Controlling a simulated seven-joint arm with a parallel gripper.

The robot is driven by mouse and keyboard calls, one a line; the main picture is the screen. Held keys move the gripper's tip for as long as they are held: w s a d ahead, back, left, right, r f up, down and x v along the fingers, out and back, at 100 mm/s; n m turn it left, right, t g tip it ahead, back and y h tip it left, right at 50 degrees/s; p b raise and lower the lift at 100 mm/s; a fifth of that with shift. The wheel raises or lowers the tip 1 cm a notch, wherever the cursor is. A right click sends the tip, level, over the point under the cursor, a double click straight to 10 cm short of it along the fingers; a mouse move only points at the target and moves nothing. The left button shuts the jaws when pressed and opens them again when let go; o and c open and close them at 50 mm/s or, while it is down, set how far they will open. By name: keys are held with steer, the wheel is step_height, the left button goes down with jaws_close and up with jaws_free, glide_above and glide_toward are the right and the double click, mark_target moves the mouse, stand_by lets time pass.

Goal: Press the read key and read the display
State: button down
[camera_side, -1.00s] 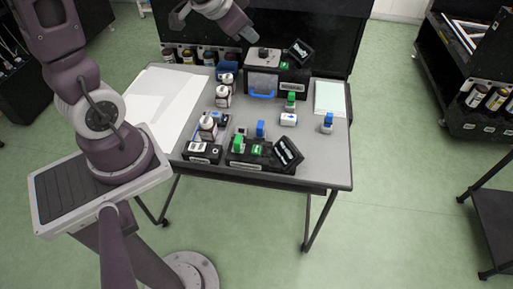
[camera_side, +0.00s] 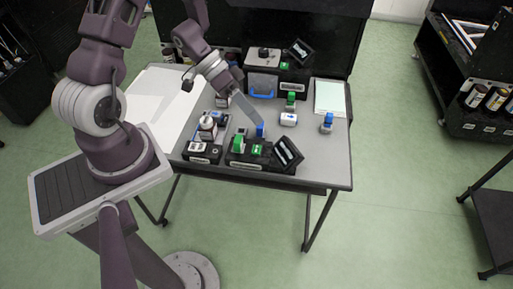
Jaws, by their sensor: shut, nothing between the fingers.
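A black front instrument (camera_side: 245,164) stands at the table's front edge. A flat green key (camera_side: 256,149) is on its top, right of an upright green block (camera_side: 238,143). Its tilted black display (camera_side: 288,152) shows white marks too small to read. A second instrument at the back (camera_side: 278,76) has a green key (camera_side: 285,65) and a tilted display (camera_side: 299,50), whose text I cannot read surely. Which key is the read key I cannot tell. My gripper (camera_side: 258,121) is shut and empty, pointing down by a blue block (camera_side: 261,129), above and behind the front instrument.
A white block with a blue arrow (camera_side: 289,119), a green-topped block (camera_side: 291,100) and a blue-topped block (camera_side: 327,122) stand on the right. A pale sheet (camera_side: 330,97) lies at the right edge.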

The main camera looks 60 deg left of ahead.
mark_target(253, 147)
steer(key=shift+f, duration=4.3)
steer(key=shift+f, duration=0.4)
steer(key=shift+f, duration=0.45)
steer(key=shift+r, duration=0.85)
steer(key=shift+r, duration=2.55)
